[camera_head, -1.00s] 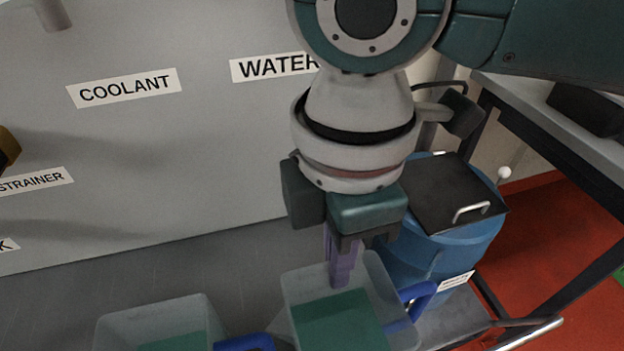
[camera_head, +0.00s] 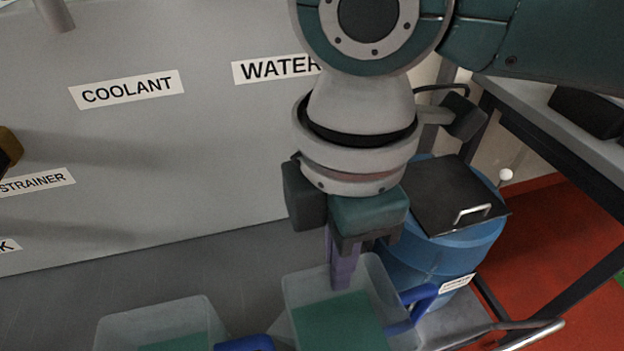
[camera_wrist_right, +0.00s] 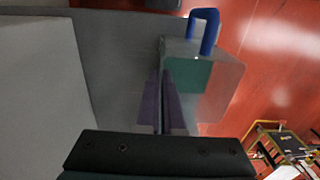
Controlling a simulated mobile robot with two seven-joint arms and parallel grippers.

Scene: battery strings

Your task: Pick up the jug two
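Two clear open jugs with green liquid and blue handles show low in the head view: one right of centre (camera_head: 378,279) and one to its left (camera_head: 203,314). I cannot read which is jug two. My right gripper (camera_head: 341,281) points down at the back wall of the right-hand jug. In the wrist view its purple fingers (camera_wrist_right: 163,106) are nearly together at the edge of that jug (camera_wrist_right: 222,91), with its wall apparently between them. I cannot tell whether the jug is off its support. My left gripper is out of view.
A grey panel with labels, among them COOLANT (camera_head: 127,90) and WATER (camera_head: 278,68), stands behind. A blue drum (camera_head: 437,259) with a dark square lid (camera_head: 447,194) stands close right of the jug. A bench (camera_head: 560,115) is at the far right, above red floor.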

